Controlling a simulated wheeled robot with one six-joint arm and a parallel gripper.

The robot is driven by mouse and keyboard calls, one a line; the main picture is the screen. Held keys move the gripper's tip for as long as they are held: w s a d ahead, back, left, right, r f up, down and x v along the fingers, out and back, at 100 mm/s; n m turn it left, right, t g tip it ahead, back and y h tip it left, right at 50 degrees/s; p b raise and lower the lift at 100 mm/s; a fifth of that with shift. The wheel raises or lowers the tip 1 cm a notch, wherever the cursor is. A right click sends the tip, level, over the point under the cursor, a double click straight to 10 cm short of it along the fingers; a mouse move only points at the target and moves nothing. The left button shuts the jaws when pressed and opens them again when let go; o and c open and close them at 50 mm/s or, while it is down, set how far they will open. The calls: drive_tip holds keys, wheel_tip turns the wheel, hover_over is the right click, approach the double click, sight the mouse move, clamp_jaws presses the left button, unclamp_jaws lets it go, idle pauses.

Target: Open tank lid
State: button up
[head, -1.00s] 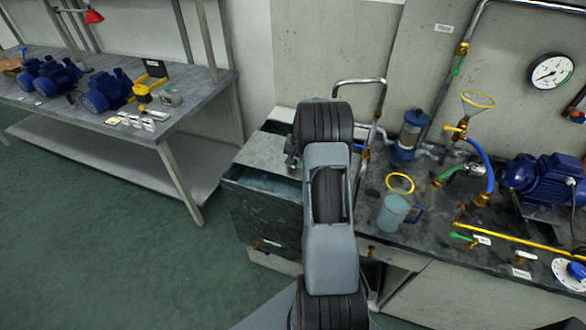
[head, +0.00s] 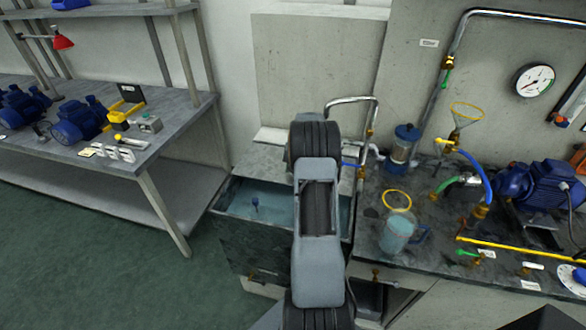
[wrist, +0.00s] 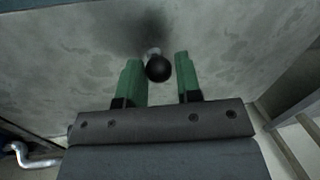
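The tank (head: 255,245) stands left of the bench, with its front part open and water (head: 285,205) showing inside. The grey lid (head: 258,158) is at the back of the opening; my arm covers part of it and its exact tilt cannot be told. In the wrist view the lid face (wrist: 80,60) fills most of the picture, with a black knob (wrist: 158,68) on a short stem. My gripper (wrist: 160,75) has its green fingers on either side of the knob, with a visible gap on the right. In the head view my arm hides the gripper.
A jug (head: 397,235), a blue-capped filter (head: 402,148), a bent metal pipe (head: 350,100) and a blue pump (head: 535,185) stand right of the tank. A workbench (head: 185,115) with motors is at left. The green floor (head: 100,265) between is clear.

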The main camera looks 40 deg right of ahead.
drive_tip(key=o, duration=0.4)
drive_tip(key=shift+c, duration=0.2)
drive_tip(key=shift+d, duration=0.1)
wheel_tip(320, 180, up, 14)
drive_tip(key=s+d, duration=0.2)
drive_tip(key=shift+f, duration=0.2)
drive_tip(key=shift+a, duration=0.15)
idle(0.3)
drive_tip(key=s+a+r+n+h, duration=0.15)
drive_tip(key=a+r, duration=0.25)
drive_tip(key=a, duration=0.7)
drive_tip(key=s+a+r+n, duration=0.1)
drive_tip(key=a+r+n, duration=0.25)
drive_tip(key=a, duration=0.65)
drive_tip(key=s+a+f+n+t, duration=0.2)
drive_tip(key=s+a+f+n, duration=0.1)
drive_tip(key=s+a, duration=1.1)
drive_tip(key=shift+s+a+n+p, duration=0.2)
drive_tip(key=shift+a+n+p, duration=0.35)
drive_tip(key=shift+a, duration=0.4)
